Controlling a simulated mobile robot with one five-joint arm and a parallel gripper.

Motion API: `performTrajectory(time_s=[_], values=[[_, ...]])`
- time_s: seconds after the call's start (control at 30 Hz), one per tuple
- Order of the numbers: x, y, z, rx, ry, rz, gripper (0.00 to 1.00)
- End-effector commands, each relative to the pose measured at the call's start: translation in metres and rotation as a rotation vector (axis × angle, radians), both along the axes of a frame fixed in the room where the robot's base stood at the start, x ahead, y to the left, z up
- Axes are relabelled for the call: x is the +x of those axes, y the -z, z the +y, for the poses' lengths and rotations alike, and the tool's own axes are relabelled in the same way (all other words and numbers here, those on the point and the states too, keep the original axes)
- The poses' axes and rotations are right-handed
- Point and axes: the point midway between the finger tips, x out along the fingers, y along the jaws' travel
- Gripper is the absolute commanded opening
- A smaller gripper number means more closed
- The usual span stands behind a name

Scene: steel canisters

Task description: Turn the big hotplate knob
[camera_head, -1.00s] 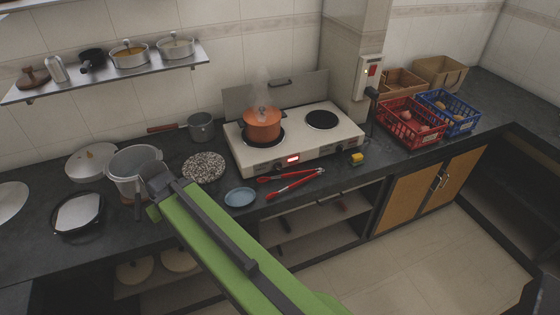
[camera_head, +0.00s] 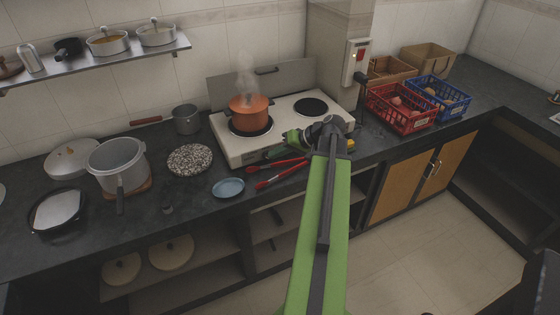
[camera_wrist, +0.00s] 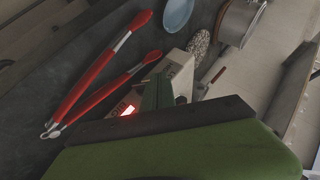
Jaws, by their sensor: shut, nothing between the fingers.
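The white hotplate (camera_head: 285,122) stands on the dark counter with two black burners. A steaming orange pot (camera_head: 250,115) sits on its left burner; the right burner (camera_head: 311,107) is bare. My gripper (camera_head: 291,137) is shut and empty at the hotplate's front edge, right of the pot. My arm and gripper cover much of the front panel, so I cannot make out the big knob or whether I touch it. In the wrist view, the green gripper (camera_wrist: 157,92) lies in front of the hotplate's front panel (camera_wrist: 180,72), beside a lit red display (camera_wrist: 127,110).
Red tongs (camera_head: 278,172) and a blue plate (camera_head: 228,188) lie in front of the hotplate. A speckled round board (camera_head: 190,160) and a large grey pot (camera_head: 117,164) stand to the left. Red (camera_head: 402,108) and blue (camera_head: 438,97) crates stand to the right.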

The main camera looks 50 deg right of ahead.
Motion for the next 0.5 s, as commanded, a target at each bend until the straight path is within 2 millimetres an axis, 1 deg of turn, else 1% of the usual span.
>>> performTrajectory(time_s=[0.03, 0.1, 0.2, 0.27, 0.33, 0.43, 0.5], values=[[-0.020, -0.002, -0.031, 0.003, 0.054, -0.050, 0.00], [-0.042, -0.010, -0.059, 0.001, 0.104, -0.112, 0.00], [-0.062, -0.018, -0.083, -0.003, 0.148, -0.166, 0.00], [-0.068, -0.021, -0.090, -0.005, 0.161, -0.181, 0.00], [-0.070, -0.023, -0.092, -0.006, 0.164, -0.189, 0.00], [-0.068, -0.021, -0.091, -0.007, 0.163, -0.189, 0.00], [-0.063, -0.017, -0.090, -0.006, 0.163, -0.188, 0.00]])
